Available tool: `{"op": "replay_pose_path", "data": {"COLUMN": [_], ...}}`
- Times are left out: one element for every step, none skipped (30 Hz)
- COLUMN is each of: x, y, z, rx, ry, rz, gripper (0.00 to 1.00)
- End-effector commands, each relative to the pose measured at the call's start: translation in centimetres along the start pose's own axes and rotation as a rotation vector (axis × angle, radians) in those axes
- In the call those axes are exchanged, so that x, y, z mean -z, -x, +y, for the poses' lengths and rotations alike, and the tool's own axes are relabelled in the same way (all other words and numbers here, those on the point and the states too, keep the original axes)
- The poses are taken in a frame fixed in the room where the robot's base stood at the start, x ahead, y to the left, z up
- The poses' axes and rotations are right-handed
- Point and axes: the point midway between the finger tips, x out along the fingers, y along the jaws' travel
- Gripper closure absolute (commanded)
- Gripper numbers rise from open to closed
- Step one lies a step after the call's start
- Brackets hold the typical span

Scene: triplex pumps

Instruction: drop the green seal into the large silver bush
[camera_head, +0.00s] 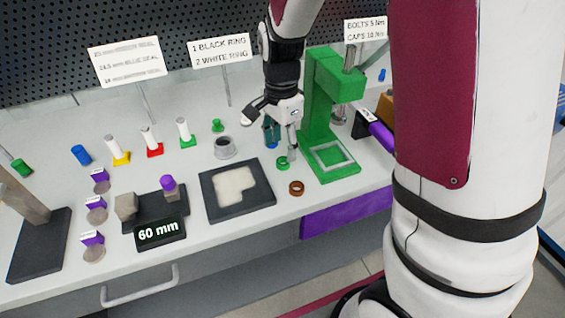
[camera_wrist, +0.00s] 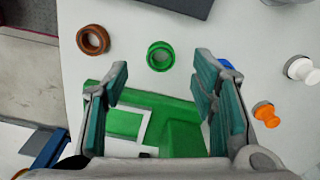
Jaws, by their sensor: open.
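The green seal (camera_head: 282,163) is a small green ring lying on the bench top, left of the green press. In the wrist view the green seal (camera_wrist: 160,56) lies flat, just beyond and between the fingertips. The large silver bush (camera_head: 225,147) appears to be the silver ring-shaped part with a dark opening, standing behind the dark tray. I cannot make it out in the wrist view. My gripper (camera_head: 281,146) is above the bench, close to the green seal, pointing down. In the wrist view my gripper (camera_wrist: 160,72) is open with nothing between its fingers.
The green press (camera_head: 317,110) stands close to the right of my gripper. A brown ring (camera_head: 296,188) lies in front of the seal. A dark tray (camera_head: 262,200) with a pale insert is to the left. Colored stands (camera_head: 184,130) and a small green piece (camera_head: 217,125) stand farther back.

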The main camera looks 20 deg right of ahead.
Motion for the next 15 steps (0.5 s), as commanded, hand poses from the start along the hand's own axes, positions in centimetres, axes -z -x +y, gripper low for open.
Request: {"op": "replay_pose_path", "data": {"x": [0.0, 0.0, 0.0, 0.0, 0.0, 0.1, 0.1, 0.1, 0.1, 0.1, 0.1, 0.1, 0.1, 0.1, 0.1], "y": [-0.6, -1.0, -1.6, -2.1, -2.5, -3.1, -3.5, -3.9, -4.3, -4.5, -4.7, -4.9, -4.9, -5.0, -5.0], "z": [0.1, 0.1, 0.0, 0.0, 0.0, -0.1, -0.1, -0.1, -0.1, 0.0, 0.0, -0.1, -0.1, -0.1, -0.1], "rx": [-0.004, -0.005, -0.004, -0.005, -0.005, -0.004, -0.004, -0.004, -0.003, -0.004, -0.003, -0.002, -0.001, 0.0, 0.0], "ry": [0.0, 0.0, 0.0, 0.0, 0.0, 0.0, 0.0, 0.0, -0.001, -0.001, -0.001, 0.0, 0.0, 0.0, 0.0], "rz": [-0.001, -0.001, -0.001, -0.001, -0.002, -0.001, -0.002, -0.002, -0.002, -0.002, -0.002, -0.001, -0.001, -0.001, -0.001], "gripper": [0.48, 0.48, 0.48, 0.48, 0.48, 0.48, 0.48, 0.48, 0.48, 0.48, 0.48, 0.48, 0.48, 0.48, 0.48]}}
